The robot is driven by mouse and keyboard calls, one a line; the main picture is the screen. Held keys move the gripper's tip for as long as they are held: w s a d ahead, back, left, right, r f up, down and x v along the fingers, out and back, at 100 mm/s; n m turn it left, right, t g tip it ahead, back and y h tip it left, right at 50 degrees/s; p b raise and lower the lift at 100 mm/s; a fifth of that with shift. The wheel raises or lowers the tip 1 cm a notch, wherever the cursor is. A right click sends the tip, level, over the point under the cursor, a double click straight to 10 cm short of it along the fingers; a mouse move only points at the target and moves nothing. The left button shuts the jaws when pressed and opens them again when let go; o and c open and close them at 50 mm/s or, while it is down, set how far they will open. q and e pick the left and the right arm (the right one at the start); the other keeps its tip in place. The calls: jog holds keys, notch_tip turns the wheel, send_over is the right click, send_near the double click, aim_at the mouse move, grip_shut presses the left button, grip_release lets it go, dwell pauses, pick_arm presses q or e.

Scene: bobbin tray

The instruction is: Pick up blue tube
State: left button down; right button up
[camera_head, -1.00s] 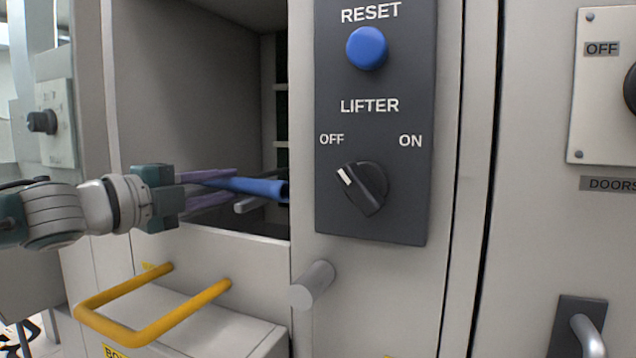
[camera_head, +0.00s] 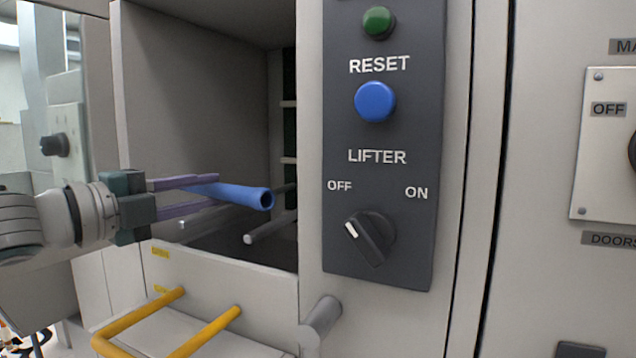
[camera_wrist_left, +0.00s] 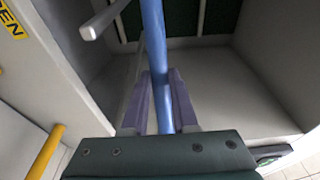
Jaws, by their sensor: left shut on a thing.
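The blue tube (camera_head: 240,195) is a long hollow cylinder at the mouth of an open grey compartment, its open end facing right. My left gripper (camera_head: 214,193) has purple fingers and is shut on the tube, one finger on each side. In the left wrist view the tube (camera_wrist_left: 155,40) runs up and away between the two fingers (camera_wrist_left: 160,100). My right gripper is in neither view.
A grey peg (camera_head: 268,228) sticks out inside the compartment below the tube. A dark panel (camera_head: 340,225) with buttons and a lifter knob stands to the right. Yellow handle bars (camera_head: 140,318) and a grey peg (camera_head: 322,315) project below.

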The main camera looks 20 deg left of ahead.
pick_arm(q)
jog(key=s+a+r+p, duration=0.2)
jog(key=s+p, duration=0.4)
jog(key=s, duration=0.3)
jog(key=shift+a+r+p, duration=0.3)
jog(key=shift+r, duration=0.4)
